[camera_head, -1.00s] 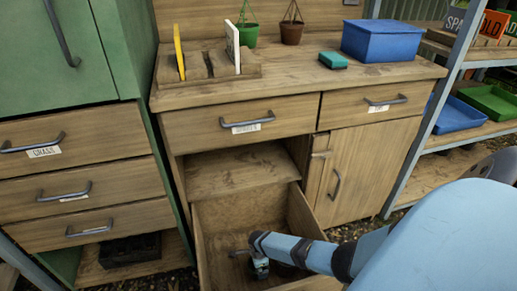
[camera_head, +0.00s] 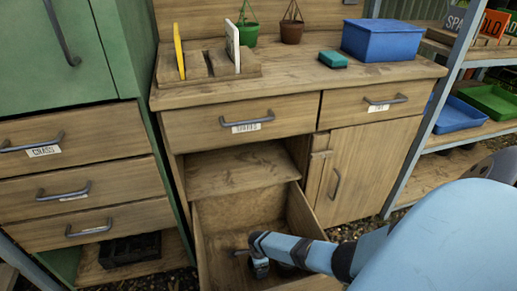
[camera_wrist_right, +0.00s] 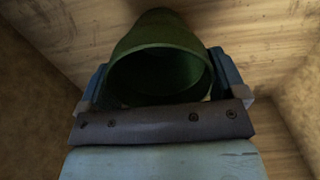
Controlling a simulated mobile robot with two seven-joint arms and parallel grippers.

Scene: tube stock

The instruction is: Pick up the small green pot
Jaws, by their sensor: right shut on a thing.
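A green pot (camera_wrist_right: 160,36) fills the upper middle of the right wrist view, its round rim facing the camera and its inside dark. My right gripper (camera_wrist_right: 160,82) has a finger at each side of this pot and is shut on it. In the head view my right gripper (camera_head: 261,268) reaches down into the open lower drawer (camera_head: 226,212); the held pot cannot be made out there. Another green pot (camera_head: 249,37), with a hanger, stands on the worktop. My left gripper is not in view.
Wooden drawer walls (camera_wrist_right: 285,55) surround the held pot in the right wrist view. Above the drawer are an open shelf (camera_head: 240,168) and the worktop (camera_head: 290,82). A brown hanging pot (camera_head: 291,33), a teal block (camera_head: 333,60) and a blue box (camera_head: 382,42) stand on the worktop.

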